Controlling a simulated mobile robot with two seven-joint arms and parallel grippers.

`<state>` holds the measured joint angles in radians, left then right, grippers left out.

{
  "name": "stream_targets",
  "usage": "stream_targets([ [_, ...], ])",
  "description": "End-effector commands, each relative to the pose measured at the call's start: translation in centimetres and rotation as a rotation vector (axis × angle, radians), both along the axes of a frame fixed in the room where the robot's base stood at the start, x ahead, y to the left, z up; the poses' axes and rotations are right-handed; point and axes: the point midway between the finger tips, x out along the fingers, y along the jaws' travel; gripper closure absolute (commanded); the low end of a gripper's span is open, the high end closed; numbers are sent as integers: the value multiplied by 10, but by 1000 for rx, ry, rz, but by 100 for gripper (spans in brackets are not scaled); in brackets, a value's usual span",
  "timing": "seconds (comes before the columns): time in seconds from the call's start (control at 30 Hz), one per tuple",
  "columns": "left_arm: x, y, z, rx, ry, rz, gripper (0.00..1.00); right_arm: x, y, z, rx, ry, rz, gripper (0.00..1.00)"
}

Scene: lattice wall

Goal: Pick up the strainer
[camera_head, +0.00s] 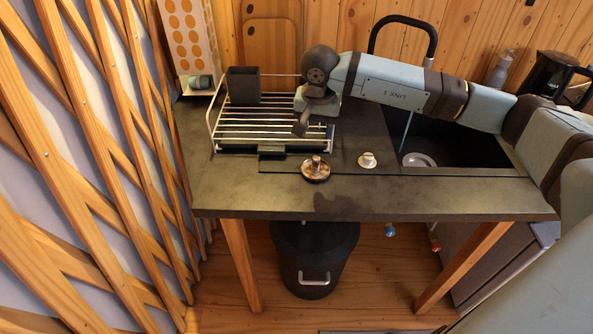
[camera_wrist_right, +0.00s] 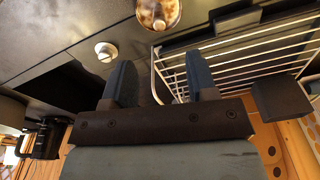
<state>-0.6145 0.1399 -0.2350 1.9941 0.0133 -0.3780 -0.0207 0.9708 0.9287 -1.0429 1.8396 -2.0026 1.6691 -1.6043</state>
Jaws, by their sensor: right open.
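The strainer looks to be the round, shiny metal disc with a small knob (camera_head: 316,168), lying on the dark counter in front of the dish rack. In the right wrist view it shows at the top edge (camera_wrist_right: 158,12), partly cut off, with brownish reflections. My right gripper (camera_head: 302,126) is above the right part of the dish rack, behind the strainer and apart from it. In the wrist view its two fingers (camera_wrist_right: 160,78) are spread with nothing between them. My left gripper is not in view.
A wire dish rack (camera_head: 250,128) with a dark cup (camera_head: 243,85) stands behind the strainer. A small metal knob (camera_head: 367,160) is to its right, then the sink (camera_head: 460,145) with a tall black faucet (camera_head: 405,22). The counter front (camera_head: 400,195) is clear.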

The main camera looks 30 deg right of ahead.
Motion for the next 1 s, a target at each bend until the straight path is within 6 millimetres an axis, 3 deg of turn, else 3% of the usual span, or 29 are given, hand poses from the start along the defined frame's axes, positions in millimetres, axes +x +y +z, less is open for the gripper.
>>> stream_targets([
  [0.13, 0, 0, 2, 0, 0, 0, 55, 2, -8, -13, -27, 1, 4, 47],
  [0.4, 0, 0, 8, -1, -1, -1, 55, 7, -11, -64, -23, -1, 3, 47],
  [0.7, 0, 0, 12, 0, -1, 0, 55, 10, -13, -89, -22, -1, 3, 47],
  [1.0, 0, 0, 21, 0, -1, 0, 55, 17, -17, -129, -20, -2, 2, 47],
])
